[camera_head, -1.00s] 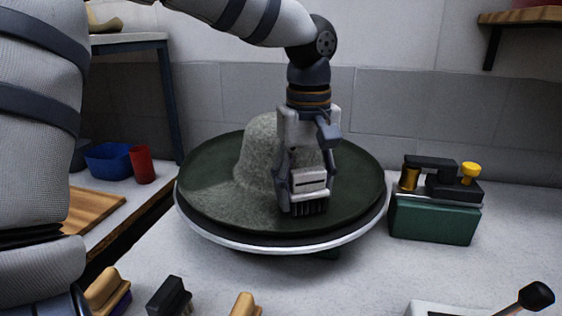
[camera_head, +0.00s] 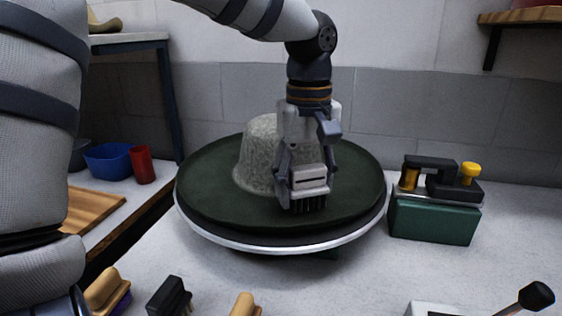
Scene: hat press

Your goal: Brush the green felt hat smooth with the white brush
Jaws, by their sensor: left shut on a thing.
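The green felt hat (camera_head: 225,208) sits on a round turntable with a pale metal rim (camera_head: 287,247). Its wide brim looks dark green and even where it shows. Its crown (camera_head: 258,155) looks pale grey and fuzzy. My left gripper (camera_head: 306,178) comes down in front of the crown and is shut on the white brush (camera_head: 310,184). The brush's dark bristles point down at the front of the brim and seem to touch it. The gripper hides part of the crown and the brim behind it. My right gripper is not in view.
A green box with a black and yellow tool (camera_head: 434,218) stands right of the turntable. Wooden-handled brushes (camera_head: 106,290) and a black brush (camera_head: 170,297) lie at the front edge. A black-knobbed lever (camera_head: 535,296) is front right. A blue bin (camera_head: 108,160) and red cup (camera_head: 143,165) stand left.

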